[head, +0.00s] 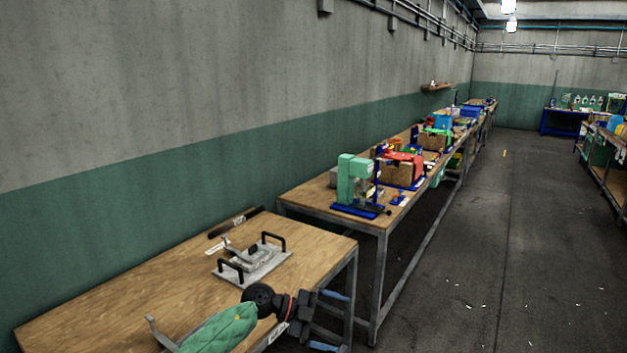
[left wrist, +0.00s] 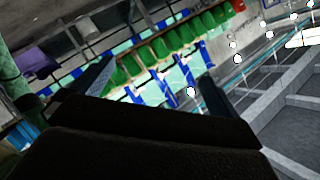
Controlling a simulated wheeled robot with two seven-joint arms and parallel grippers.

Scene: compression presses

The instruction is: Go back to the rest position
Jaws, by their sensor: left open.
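My left gripper (head: 328,318) shows at the bottom of the head view, past the front right edge of the near wooden table (head: 130,305). Its two blue-tipped fingers are apart, and I see nothing between them. In the left wrist view the fingers (left wrist: 152,82) also stand apart, with only far background between them. My right gripper is in neither view.
A metal plate with black handles (head: 250,262) lies on the near table, with a dark bar (head: 235,222) behind it. A second bench (head: 310,193) carries a green press (head: 352,180) and several other devices.

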